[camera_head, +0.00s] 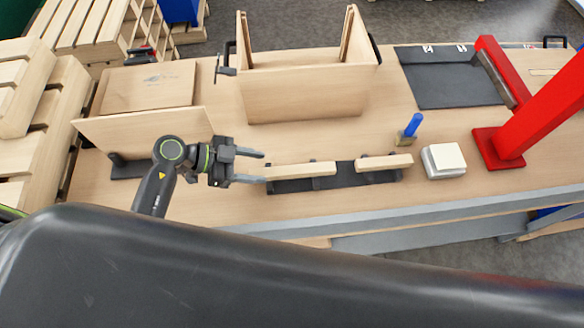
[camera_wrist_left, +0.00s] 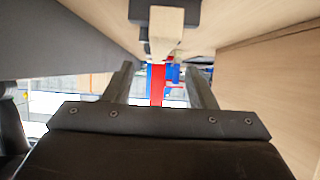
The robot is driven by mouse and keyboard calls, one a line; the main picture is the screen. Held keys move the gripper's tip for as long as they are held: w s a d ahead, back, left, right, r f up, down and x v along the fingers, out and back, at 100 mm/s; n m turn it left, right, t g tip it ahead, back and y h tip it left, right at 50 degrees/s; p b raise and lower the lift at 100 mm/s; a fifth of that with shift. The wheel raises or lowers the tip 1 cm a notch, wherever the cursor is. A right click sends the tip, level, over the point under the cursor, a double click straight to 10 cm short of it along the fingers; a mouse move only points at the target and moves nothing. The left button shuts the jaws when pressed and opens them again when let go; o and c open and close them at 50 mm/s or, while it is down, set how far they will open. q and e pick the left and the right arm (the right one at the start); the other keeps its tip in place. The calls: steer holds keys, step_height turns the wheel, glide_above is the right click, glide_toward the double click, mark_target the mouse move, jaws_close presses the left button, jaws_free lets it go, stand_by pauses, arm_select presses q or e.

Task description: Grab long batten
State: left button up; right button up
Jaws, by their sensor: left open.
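The long batten (camera_head: 305,170), a pale wooden bar, lies on a low black rack (camera_head: 345,180) near the front of the table. A shorter batten (camera_head: 385,162) lies in line to its right. My left gripper (camera_head: 263,167) is open, with its fingers pointing right at the long batten's left end. In the left wrist view, the batten's end (camera_wrist_left: 168,28) shows at the top, between the sideways positions of the two spread fingers (camera_wrist_left: 162,80). Nothing is held. I cannot tell whether a finger touches the batten. My right gripper is not in view.
A large open wooden box (camera_head: 305,95) stands behind the battens. A blue-handled tool (camera_head: 412,126), a white-topped block (camera_head: 443,160) and a red press stand (camera_head: 500,148) are to the right. An upright wooden panel (camera_head: 150,135) stands behind my left wrist.

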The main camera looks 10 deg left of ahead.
mark_target(284, 171)
arm_select(q)
steer(key=x, duration=0.3)
steer(key=shift+d, duration=0.1)
steer(key=shift+w+d+f+p, duration=0.1)
steer(key=shift+w+d+p, duration=0.05)
steer(key=shift+d+p, duration=0.25)
steer(key=shift+p+x, duration=0.65)
steer(key=shift+x, duration=1.6)
steer(key=shift+a, duration=0.1)
steer(key=c, duration=1.1)
